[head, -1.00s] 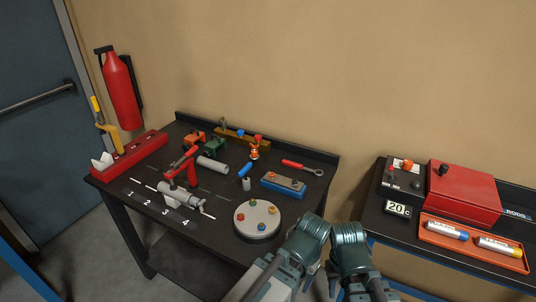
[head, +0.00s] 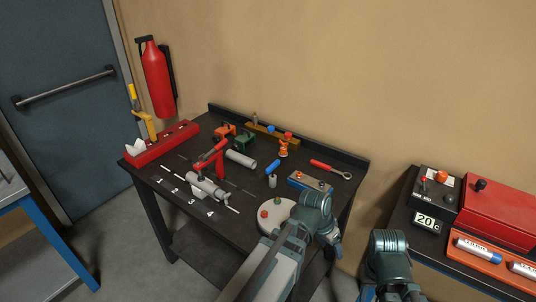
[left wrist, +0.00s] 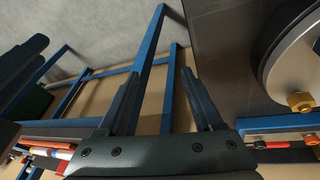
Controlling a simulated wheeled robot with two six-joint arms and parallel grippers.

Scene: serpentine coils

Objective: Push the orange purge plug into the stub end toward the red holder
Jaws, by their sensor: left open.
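A small orange plug-like piece (head: 284,147) stands upright near the back of the dark workbench (head: 258,205); I take it for the purge plug. A grey tube stub (head: 208,188) lies by a red clamp (head: 212,158) at the front left of the bench. A long red holder (head: 172,143) with a white notched piece lies at the left end. My left gripper (head: 328,238) is beyond the bench's right front corner, away from the plug and stub. In the left wrist view it is open and empty (left wrist: 160,80). My right arm shows at lower right; its fingertips are unclear.
A round grey disc (head: 273,213) with coloured knobs is partly behind my left arm. A blue block (head: 310,182), a grey cylinder (head: 240,158) and a red-handled wrench (head: 328,168) lie on the bench. A second bench with a red box (head: 497,207) stands at right.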

